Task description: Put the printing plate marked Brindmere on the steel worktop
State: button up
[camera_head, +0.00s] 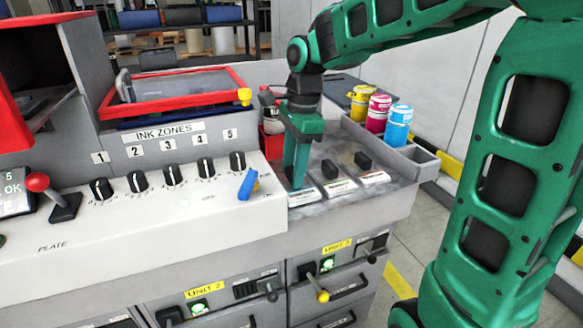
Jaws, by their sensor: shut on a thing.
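My gripper (297,182), with green fingers, points down at the left end of a row of small labelled blocks. It is shut on the left block (301,198), whose top is mostly hidden by the fingers. A middle block (341,188) and a right block (374,178) sit beside it, each with a white label and a black grip. The label print is too small to read, so I cannot tell which is marked Brindmere. The blocks are at the front of a mottled grey steel worktop (385,197). I cannot tell whether the held block touches it.
Yellow, magenta and cyan ink cans (380,114) stand at the worktop's back right, beside a grey open bin (412,158). A red holder with a bottle (270,122) is behind my gripper. The ink zones panel (170,195), with black knobs and a blue lever (248,184), lies left.

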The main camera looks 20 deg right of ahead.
jog(key=o, duration=1.3)
jog(key=shift+f, duration=0.1)
jog(key=r, duration=0.3)
jog(key=d+r, duration=0.1)
jog(key=r, duration=0.6)
jog(key=shift+w+d+r, duration=0.1)
jog(key=shift+d+r, duration=0.1)
jog(key=shift+r, duration=0.1)
jog(key=s+d+f+n, duration=0.4)
jog(key=s+d+f, duration=0.1)
jog(key=s, duration=0.3)
jog(key=s+d+f+n, duration=0.3)
jog(key=s+d+f, duration=0.2)
jog(key=s, duration=0.4)
jog(key=s+d+f+n+h, duration=0.1)
jog(key=s+d+f+n, duration=0.3)
jog(key=s, duration=0.4)
jog(key=shift+s+d+f+n, duration=0.1)
jog(key=shift+d+f+n, duration=0.05)
jog(key=shift+d+f, duration=0.3)
jog(key=shift+s+d+f+n, duration=0.15)
jog(key=shift+d+f, duration=0.1)
jog(key=shift+d, duration=0.3)
